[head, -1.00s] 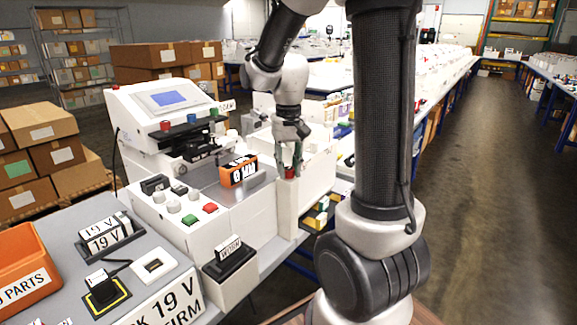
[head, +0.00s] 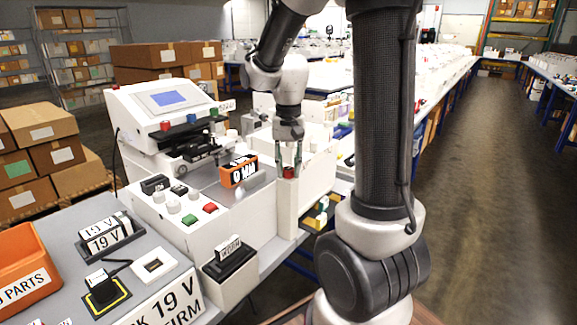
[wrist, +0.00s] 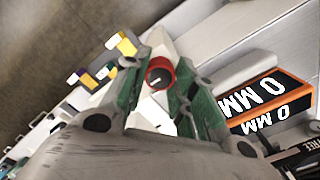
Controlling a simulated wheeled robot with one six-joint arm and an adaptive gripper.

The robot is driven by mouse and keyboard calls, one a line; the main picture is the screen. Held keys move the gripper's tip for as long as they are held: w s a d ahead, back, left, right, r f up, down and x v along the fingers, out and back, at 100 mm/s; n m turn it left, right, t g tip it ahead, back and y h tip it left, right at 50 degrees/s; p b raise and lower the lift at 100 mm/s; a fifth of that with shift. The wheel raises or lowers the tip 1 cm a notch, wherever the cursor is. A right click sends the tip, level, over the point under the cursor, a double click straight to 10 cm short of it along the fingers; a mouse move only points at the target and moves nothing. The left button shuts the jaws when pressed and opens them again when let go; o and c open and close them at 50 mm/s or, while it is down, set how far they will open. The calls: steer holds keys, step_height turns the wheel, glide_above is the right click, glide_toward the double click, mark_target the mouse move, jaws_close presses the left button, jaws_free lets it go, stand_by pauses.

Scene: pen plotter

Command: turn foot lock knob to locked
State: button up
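The red foot lock knob (head: 289,172) sits on top of the white housing at the right end of the machine. In the wrist view the knob (wrist: 159,74) shows as a red ring with a dark centre and a small light mark. My gripper (head: 288,165) points down over it. Its green-padded fingers (wrist: 160,72) stand apart, one on each side of the knob, with a gap between them. Whether the pads touch the knob is hard to tell. The housing's lettering is not readable near the knob.
An orange block marked 0 MM (head: 239,171) stands close to the left of my gripper; it also shows in the wrist view (wrist: 270,101). The machine's button panel (head: 180,205) is further left. Yellow and dark parts (head: 320,213) lie low at right.

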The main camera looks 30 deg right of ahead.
mark_target(288, 168)
steer(key=o, duration=0.4)
step_height(288, 168, up, 12)
stand_by(0.4)
stand_by(0.4)
